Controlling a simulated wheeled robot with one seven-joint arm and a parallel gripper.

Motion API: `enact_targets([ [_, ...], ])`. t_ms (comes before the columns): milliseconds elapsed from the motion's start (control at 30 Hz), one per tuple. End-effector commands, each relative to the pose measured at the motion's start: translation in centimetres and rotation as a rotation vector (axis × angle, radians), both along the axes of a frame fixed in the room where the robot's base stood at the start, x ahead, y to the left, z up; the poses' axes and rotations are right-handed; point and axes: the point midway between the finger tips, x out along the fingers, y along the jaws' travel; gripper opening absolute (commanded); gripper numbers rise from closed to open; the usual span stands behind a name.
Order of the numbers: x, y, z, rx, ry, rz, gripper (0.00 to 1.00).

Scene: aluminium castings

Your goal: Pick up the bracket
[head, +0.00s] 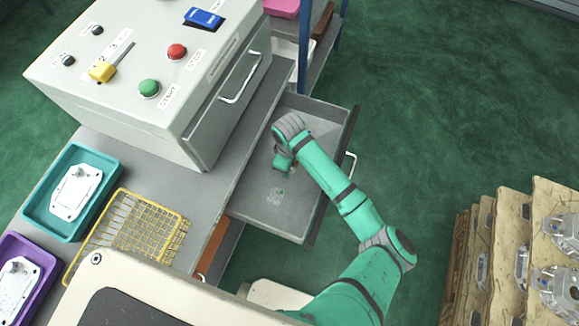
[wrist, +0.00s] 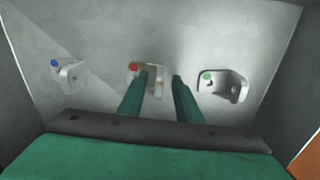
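Three small metal brackets lie apart in a row on the drawer floor in the wrist view. The left bracket (wrist: 72,76) has a blue dot, the middle bracket (wrist: 158,82) a red dot, and the right bracket (wrist: 232,86) a green dot. My gripper (wrist: 161,77) is open, with its two green fingers pointing down at the middle bracket; the left finger hides part of it. I cannot tell whether they touch. In the head view my gripper (head: 281,168) is over the open drawer (head: 259,214), and one bracket (head: 275,196) shows faintly.
The drawer walls stand close around my gripper. A grey control box (head: 150,70) with buttons stands on the bench to the left. A yellow wire basket (head: 130,228), a teal tray (head: 48,212) and a purple tray (head: 42,262) are nearby. Stacked castings (head: 520,250) stand at right.

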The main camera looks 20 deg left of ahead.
Motion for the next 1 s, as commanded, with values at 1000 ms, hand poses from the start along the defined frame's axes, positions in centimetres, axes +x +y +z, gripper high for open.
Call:
enact_targets([
  [1000,0.1,0.1,0.7,0.001,-0.003,0.002,0.0],
])
